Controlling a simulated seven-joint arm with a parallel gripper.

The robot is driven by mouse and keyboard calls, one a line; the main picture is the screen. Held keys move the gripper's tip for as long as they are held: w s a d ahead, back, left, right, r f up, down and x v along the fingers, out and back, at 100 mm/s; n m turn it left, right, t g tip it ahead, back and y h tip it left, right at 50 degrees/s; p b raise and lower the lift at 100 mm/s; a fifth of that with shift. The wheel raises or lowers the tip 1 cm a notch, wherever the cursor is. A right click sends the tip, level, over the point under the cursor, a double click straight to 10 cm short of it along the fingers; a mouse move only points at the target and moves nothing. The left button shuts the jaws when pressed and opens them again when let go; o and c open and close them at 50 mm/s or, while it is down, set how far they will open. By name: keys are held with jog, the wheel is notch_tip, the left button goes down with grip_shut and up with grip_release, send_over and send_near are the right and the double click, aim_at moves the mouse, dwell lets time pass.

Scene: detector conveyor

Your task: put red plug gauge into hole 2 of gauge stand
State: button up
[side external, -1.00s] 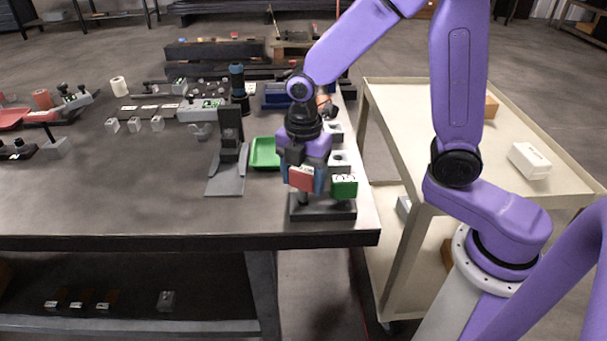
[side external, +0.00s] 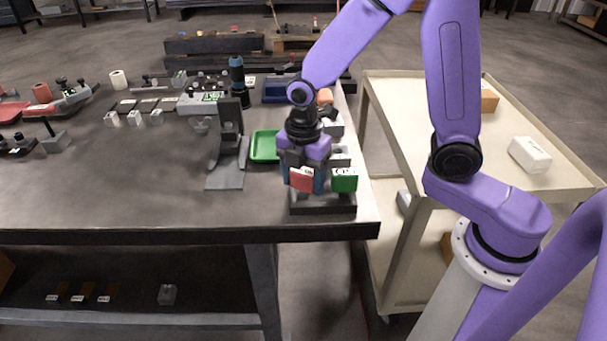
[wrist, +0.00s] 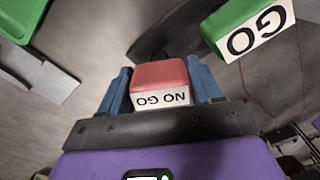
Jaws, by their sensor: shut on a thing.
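The red plug gauge, labelled "NO GO" in the wrist view (wrist: 160,82), is held between the blue fingers of my gripper (wrist: 162,90). In the side view the red gauge (side external: 301,181) is over the left part of the dark gauge stand (side external: 322,207). A green gauge labelled "GO" (side external: 344,181) is at the right end of the stand, and it also shows at the top right of the wrist view (wrist: 245,25). My gripper (side external: 303,178) is shut on the red gauge. The gauge's lower end and the stand's holes are hidden, so I cannot tell how deep it sits.
A green tray (side external: 264,147) and a grey upright fixture (side external: 230,150) are left of my gripper. Grey blocks (side external: 339,158) stand close behind the green gauge. The table's front edge is just before the stand. The table at left front is clear.

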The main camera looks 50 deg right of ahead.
jog(key=shift+f, duration=0.3)
jog(key=o, duration=1.2)
jog(key=shift+r, duration=0.1)
notch_tip(320, 180, up, 17)
jog(key=shift+r, duration=0.1)
jog(key=s+d+f+m, duration=0.2)
jog(key=s+f, duration=0.1)
jog(key=s, duration=0.4)
jog(key=s+d+f+m, duration=0.2)
jog(key=s+f+m, duration=0.1)
jog(key=s, duration=0.3)
jog(key=s+d+f+m, duration=0.2)
jog(key=s+f+m, duration=0.1)
jog(key=s, duration=0.4)
jog(key=shift+s+f, duration=0.15)
jog(key=shift+s, duration=0.2)
